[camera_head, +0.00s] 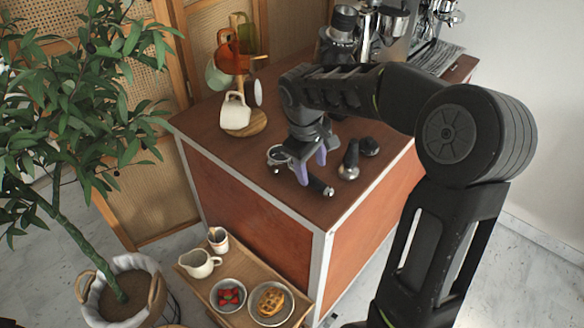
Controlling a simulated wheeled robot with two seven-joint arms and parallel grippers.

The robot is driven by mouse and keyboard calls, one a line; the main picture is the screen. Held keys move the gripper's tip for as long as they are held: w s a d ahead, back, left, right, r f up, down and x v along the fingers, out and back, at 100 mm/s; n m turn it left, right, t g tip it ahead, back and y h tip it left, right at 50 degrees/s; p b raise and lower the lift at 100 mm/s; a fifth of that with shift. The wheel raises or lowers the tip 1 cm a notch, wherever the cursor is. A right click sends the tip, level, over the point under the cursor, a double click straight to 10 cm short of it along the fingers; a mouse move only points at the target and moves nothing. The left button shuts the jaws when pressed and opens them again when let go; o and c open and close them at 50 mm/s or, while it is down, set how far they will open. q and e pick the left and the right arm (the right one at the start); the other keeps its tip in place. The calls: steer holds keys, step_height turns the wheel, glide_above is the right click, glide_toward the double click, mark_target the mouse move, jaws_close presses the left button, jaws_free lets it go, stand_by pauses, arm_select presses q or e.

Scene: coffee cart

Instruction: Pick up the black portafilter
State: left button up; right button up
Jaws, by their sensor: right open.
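The black portafilter lies on the brown cart top near its front corner. Its round metal basket end shows at the left, and its dark handle (319,186) points to the lower right. My right gripper (311,170) is above the portafilter, fingers pointing down, with its purple-grey fingertips apart around the middle of it. The gripper hides the middle of the portafilter. I cannot tell whether the fingers touch it. My left gripper is not in view.
A mug tree (240,85) with cups stands behind. An espresso machine (390,30) is at the back. A lower shelf (232,318) holds bowls and a jug.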

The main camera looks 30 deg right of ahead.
mark_target(313, 179)
steer(key=f, duration=0.2)
steer(key=d+f+p, duration=0.1)
steer(key=f, duration=0.2)
steer(key=shift+w, duration=0.15)
stand_by(0.3)
jaws_close()
stand_by(0.4)
steer(key=shift+r, duration=0.1)
stand_by(0.7)
